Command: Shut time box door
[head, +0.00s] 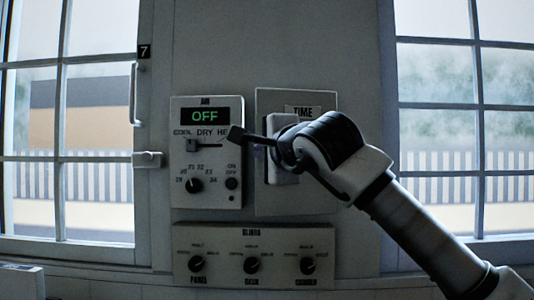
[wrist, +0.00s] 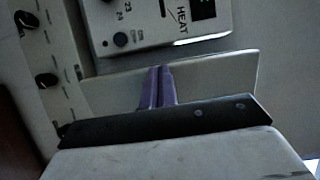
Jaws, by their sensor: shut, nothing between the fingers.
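The time box (head: 300,201) is a pale grey panel on the wall, marked TIME at its top. My arm and hand cover much of its middle and right. Its door cannot be told apart from the panel, so how far it stands open is unclear. In the wrist view a pale plate (wrist: 215,76), which appears to be part of the time box, lies behind the fingertips. My gripper (wrist: 158,88) has its two purple fingers together with nothing between them. In the head view my gripper (head: 258,152) is in front of the time box's left part; contact cannot be told.
The air control box (head: 206,170) with a green OFF display is close on the left. The blinds panel (head: 253,279) with three knobs sits below. Windows stand on both sides; the left one has a white handle (head: 134,92). The wall above is clear.

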